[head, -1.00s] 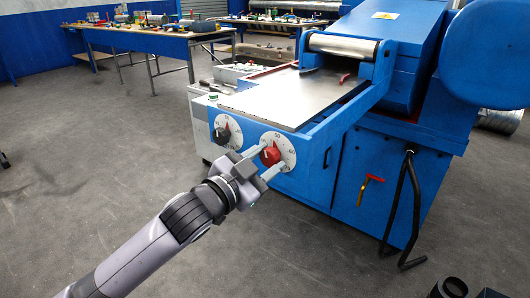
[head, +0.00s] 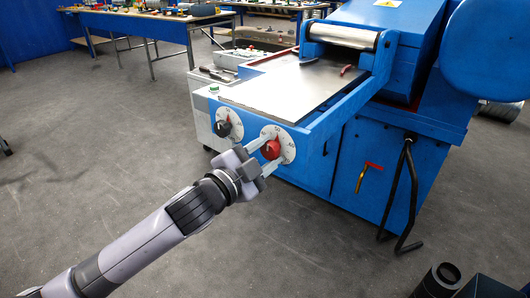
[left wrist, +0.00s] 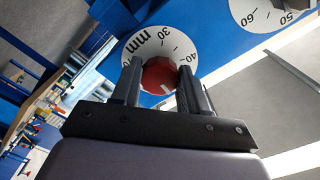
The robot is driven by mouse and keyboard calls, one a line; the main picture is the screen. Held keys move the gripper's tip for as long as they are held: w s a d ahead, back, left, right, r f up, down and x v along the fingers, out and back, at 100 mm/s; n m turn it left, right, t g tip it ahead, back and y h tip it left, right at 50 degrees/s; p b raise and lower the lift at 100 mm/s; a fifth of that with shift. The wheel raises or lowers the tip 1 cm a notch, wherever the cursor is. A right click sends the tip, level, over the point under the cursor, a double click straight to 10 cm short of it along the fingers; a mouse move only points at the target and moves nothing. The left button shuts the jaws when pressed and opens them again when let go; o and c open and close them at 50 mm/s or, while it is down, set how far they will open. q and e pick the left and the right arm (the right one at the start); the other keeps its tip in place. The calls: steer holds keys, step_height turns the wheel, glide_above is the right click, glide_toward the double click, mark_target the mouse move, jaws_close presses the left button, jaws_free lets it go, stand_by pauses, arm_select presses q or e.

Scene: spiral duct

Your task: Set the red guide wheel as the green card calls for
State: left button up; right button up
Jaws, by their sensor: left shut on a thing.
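The red guide wheel (head: 270,149) sits on a white numbered dial (head: 287,146) on the front of the blue machine. My left gripper (head: 266,156) has its fingers on either side of the wheel and is shut on it. In the left wrist view the red wheel (left wrist: 160,74) shows between the two fingers, with a small white mark on its face. The numbers 30 and 40 and "mm" show on the dial (left wrist: 178,42) around it. A small green card (head: 214,89) lies at the machine's left corner; its writing is too small to read. My right gripper is not in view.
A black wheel (head: 223,129) on a second white dial sits left of the red one. A flat metal plate (head: 290,84) lies above the dials. A bent black crank (head: 406,195) and a red-handled lever (head: 368,172) are on the machine's right side.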

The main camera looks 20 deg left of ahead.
arm_select(q)
steer(key=o, duration=1)
steer(key=shift+o, duration=0.2)
steer(key=shift+s, duration=0.1)
steer(key=v, duration=0.7)
steer(key=shift+b, duration=0.45)
steer(key=s+f+n+g+y+p, duration=0.1)
steer(key=s+f+n, duration=0.3)
steer(key=f, duration=0.5)
steer(key=s+a+f+n+g+y, duration=0.1)
steer(key=s+f+n+g, duration=0.2)
steer(key=s+f, duration=0.5)
steer(key=s+a+f+n+g+y+p, duration=0.1)
steer(key=s+f+n, duration=0.3)
steer(key=f, duration=0.8)
steer(key=shift+s+n+g+y+p, duration=0.3)
steer(key=shift+s+g+y, duration=0.2)
steer(key=shift+s+g, duration=0.4)
